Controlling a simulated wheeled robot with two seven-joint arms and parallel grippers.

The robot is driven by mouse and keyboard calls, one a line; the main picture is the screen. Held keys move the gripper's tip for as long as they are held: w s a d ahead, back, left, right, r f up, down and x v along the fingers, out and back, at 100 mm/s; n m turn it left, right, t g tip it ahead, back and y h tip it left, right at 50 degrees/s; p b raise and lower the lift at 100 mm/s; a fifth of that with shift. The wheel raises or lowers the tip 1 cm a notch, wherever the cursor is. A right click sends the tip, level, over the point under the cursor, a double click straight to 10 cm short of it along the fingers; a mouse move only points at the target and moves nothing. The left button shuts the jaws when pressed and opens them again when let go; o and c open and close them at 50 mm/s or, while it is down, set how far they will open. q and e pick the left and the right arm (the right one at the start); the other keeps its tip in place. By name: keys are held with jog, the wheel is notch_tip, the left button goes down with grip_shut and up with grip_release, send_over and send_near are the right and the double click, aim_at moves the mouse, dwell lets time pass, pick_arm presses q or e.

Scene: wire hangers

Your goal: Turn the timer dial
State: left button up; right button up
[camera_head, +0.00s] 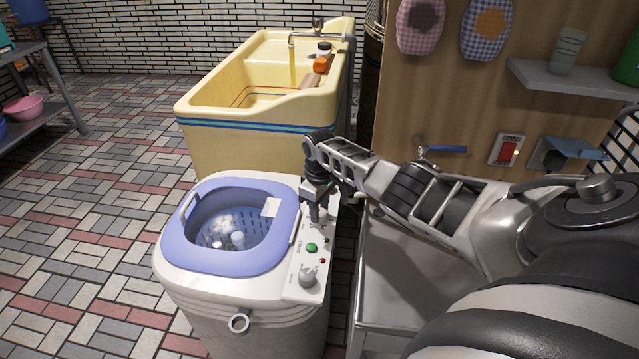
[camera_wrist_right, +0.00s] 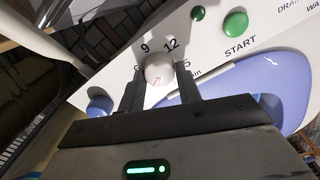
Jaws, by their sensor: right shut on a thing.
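The timer dial (camera_wrist_right: 158,71) is a small round white knob with a thin reddish line on its face. It sits between my right gripper's two dark fingers in the right wrist view, with a 9 and a 12 printed beside it. My right gripper (camera_wrist_right: 160,88) is shut on it. In the head view the right gripper (camera_head: 319,205) points down at the far end of the control panel (camera_head: 300,285) and mostly hides the dial. The panel belongs to a white washing machine (camera_head: 230,285) with a blue rim. My left gripper is not in view.
A green START button (camera_head: 312,247) and another knob (camera_head: 308,276) sit nearer on the panel. A yellow sink (camera_head: 265,145) stands behind the washer. A metal counter (camera_head: 385,280) is to the right. A red switch (camera_head: 508,151) is on the wooden board.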

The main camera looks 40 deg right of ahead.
jog(key=shift+m, duration=0.4)
jog(key=o, duration=1)
notch_tip(320, 180, up, 16)
jog(key=p, duration=0.3)
